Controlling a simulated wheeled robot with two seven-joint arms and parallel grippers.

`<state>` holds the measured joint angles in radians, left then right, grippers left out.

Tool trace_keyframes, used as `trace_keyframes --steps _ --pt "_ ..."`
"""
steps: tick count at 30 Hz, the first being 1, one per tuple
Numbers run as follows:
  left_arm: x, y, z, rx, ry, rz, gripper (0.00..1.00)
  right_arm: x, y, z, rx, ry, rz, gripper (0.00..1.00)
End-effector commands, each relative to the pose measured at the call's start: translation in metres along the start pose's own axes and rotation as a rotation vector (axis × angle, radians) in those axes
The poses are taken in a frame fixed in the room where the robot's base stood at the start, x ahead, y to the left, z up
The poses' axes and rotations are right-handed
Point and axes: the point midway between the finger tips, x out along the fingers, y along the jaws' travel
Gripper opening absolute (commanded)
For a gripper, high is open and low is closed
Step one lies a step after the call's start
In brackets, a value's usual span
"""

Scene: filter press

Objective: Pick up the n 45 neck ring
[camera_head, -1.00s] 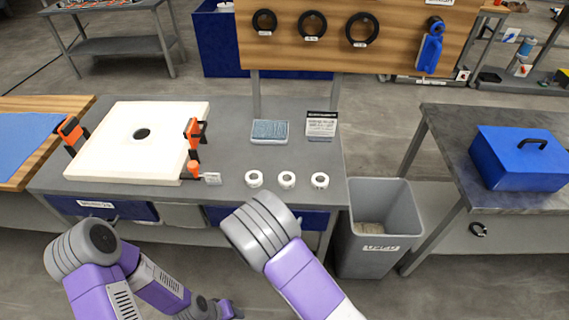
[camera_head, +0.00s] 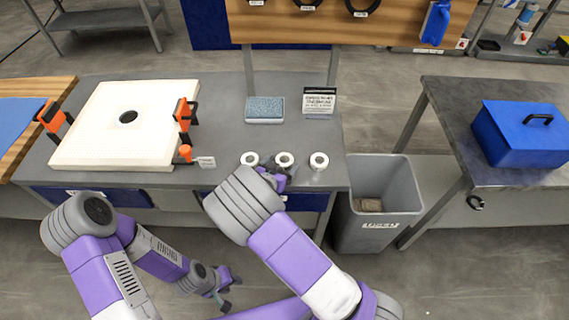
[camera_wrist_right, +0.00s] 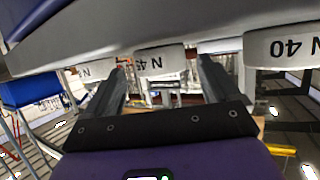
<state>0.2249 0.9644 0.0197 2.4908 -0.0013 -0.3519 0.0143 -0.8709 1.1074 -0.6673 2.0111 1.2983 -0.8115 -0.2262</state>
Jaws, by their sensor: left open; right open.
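Three white neck rings stand in a row at the bench's front edge: left (camera_head: 249,159), middle (camera_head: 285,159) and right (camera_head: 319,161). In the right wrist view the middle ring's label seems to read N 45 (camera_wrist_right: 160,62); another ring reads N 40 (camera_wrist_right: 283,48), and the third label (camera_wrist_right: 86,72) is unclear. My right gripper (camera_head: 277,178) is open at the front edge, just in front of the middle ring. In the wrist view its fingers (camera_wrist_right: 163,82) are apart, with the N 45 ring between them, beyond the tips. My left gripper (camera_head: 224,292) is open and empty, low before the bench.
A white plate (camera_head: 100,145) with orange clamps (camera_head: 184,112) lies on the bench's left. A blue-grey pad (camera_head: 265,109) and a small sign (camera_head: 319,101) stand behind the rings. A grey bin (camera_head: 378,225) stands right of the bench. A blue toolbox (camera_head: 520,135) sits on the right table.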

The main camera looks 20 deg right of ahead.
Motion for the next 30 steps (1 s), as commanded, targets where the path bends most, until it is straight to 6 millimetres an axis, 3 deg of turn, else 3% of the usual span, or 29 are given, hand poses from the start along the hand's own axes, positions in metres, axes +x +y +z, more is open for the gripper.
trace_keyframes --steps 3,9,21,30 --pt "0.0039 -0.0015 -0.0003 0.0 0.0 0.0 0.43 0.0122 -0.0003 0.0002 0.0 0.001 -0.001 0.89" --pt "0.0029 -0.001 -0.0003 0.0 0.0 0.0 0.43 0.0122 -0.0006 -0.0009 0.0 0.0 -0.002 0.89" --pt "0.0029 -0.001 -0.0002 0.0 0.0 0.0 0.43 0.0118 -0.0006 -0.0006 0.0 0.0 -0.002 0.29" --pt "-0.0001 0.0001 -0.0001 0.0 0.0 0.0 0.43 0.009 -0.0009 -0.0075 0.001 0.001 -0.002 0.28"
